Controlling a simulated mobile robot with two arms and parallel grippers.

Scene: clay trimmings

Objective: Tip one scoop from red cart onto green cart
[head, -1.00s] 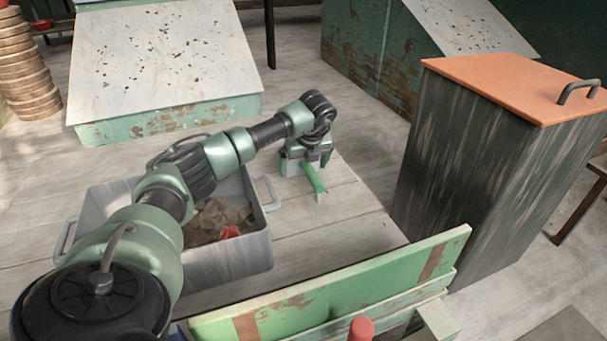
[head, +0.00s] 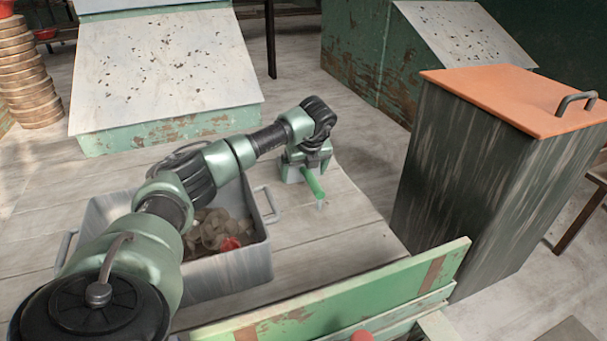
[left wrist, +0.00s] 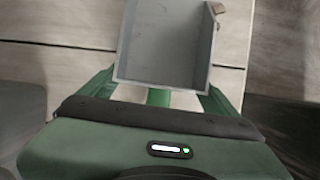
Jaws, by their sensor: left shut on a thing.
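My left gripper (head: 308,162) is shut on a grey, box-shaped scoop (left wrist: 168,42), held over pale boards right of the bin. In the left wrist view the scoop sits between the green fingers; its visible inside looks bare and grey. A grey metal bin (head: 232,272) with side handles holds brownish clay trimmings (head: 208,228) and a small red piece (head: 230,244). My arm hides part of it. A worn green panel (head: 330,305) crosses the bottom; I cannot tell whether it belongs to the green cart. No red cart is recognisable. My right gripper is not in view.
A tall dark cabinet with an orange lid (head: 510,95) stands at the right. A sloped, speckled board on a green base (head: 165,75) is behind the bin. Stacked round discs (head: 28,80) stand at far left. Bare boards lie between bin and cabinet.

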